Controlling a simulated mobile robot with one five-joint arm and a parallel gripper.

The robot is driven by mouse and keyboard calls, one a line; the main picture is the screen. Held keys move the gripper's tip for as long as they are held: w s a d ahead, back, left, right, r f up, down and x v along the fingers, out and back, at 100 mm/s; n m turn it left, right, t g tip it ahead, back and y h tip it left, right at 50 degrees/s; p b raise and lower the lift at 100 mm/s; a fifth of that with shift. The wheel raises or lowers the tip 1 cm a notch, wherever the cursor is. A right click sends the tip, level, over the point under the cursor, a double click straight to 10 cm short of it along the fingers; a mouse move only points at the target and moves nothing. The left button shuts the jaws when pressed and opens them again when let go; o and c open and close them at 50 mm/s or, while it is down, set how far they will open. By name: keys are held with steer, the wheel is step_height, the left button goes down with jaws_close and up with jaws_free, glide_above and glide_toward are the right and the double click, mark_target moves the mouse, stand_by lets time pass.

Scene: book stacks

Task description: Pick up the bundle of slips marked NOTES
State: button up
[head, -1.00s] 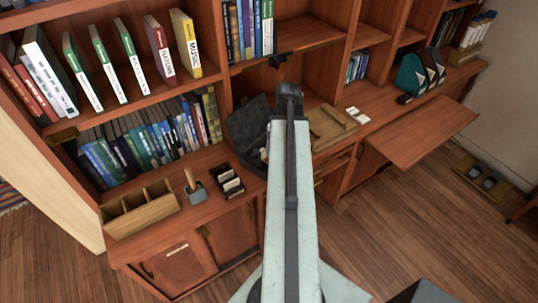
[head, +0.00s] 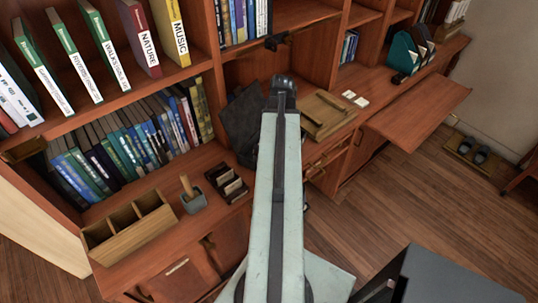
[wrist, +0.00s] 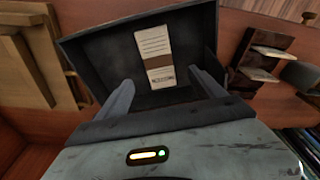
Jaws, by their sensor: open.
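A bundle of pale lined slips (wrist: 153,42) with a brown band lies inside an open dark box (wrist: 95,52) in the wrist view. A small label at its near end is too small to read surely. My gripper (wrist: 163,82) is open, its two grey fingers spread on either side of the bundle's near end, with nothing between them held. I cannot tell how far above the bundle they are. In the head view the dark box (head: 241,122) stands on the desk, partly behind my arm; the bundle and fingers are hidden there.
A black rack of cards (head: 228,183), a small pot (head: 193,201) and a wooden divided box (head: 130,230) stand left of the dark box. A wooden tray (head: 328,112) lies to its right. Shelves of books (head: 130,140) rise behind. The pull-out board (head: 420,115) is clear.

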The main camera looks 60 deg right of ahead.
step_height(320, 180, down, 8)
steer(key=b, duration=0.7)
steer(key=shift+w+d+b, duration=0.1)
steer(key=shift+w+b, duration=0.05)
steer(key=shift+b, duration=0.2)
steer(key=shift+r, duration=0.2)
steer(key=c, duration=1.5)
step_height(320, 180, up, 10)
steer(key=p, duration=1)
